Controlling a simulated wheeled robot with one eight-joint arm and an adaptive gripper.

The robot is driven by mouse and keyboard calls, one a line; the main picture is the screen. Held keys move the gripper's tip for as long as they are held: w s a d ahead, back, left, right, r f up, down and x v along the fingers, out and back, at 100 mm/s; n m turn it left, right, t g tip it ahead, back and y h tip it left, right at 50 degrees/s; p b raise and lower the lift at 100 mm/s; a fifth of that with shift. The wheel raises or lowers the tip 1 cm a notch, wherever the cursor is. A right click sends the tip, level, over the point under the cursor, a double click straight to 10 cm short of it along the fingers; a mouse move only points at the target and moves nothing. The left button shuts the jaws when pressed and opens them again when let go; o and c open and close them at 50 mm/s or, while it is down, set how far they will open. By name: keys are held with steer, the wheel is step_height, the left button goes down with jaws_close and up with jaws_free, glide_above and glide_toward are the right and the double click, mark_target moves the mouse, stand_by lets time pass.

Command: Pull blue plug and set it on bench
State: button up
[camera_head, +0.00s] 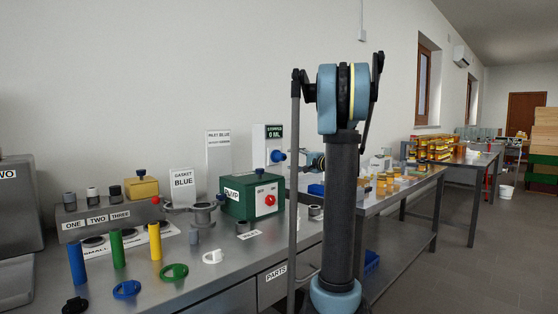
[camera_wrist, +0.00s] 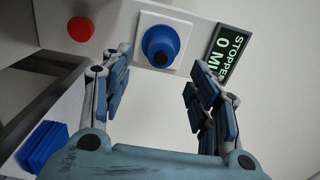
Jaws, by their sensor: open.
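The blue plug (camera_wrist: 160,45) is round and sits in a white square plate (camera_wrist: 143,23) on the panel face. In the head view the plug (camera_head: 278,156) is on the panel under the green "STOPPED 0 ML" display. My gripper (camera_wrist: 158,72) is open and empty. Its fingers are spread to either side below the plug in the wrist view and do not appear to touch it. In the head view my gripper (camera_head: 308,160) is just right of the plug, partly hidden by my arm. The steel bench (camera_head: 205,272) stretches below.
A green pump box (camera_head: 240,199) with a red knob stands below the panel. Colored cylinders, rings and a grey flanged fitting (camera_head: 196,214) crowd the left bench. Bare steel shows along the bench's front. A red button (camera_wrist: 81,29) sits left of the plug in the wrist view.

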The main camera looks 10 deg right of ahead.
mark_target(284, 157)
steer(key=shift+x, duration=4.35)
jaws_close()
steer(key=shift+s, duration=0.1)
steer(key=shift+v, duration=2.9)
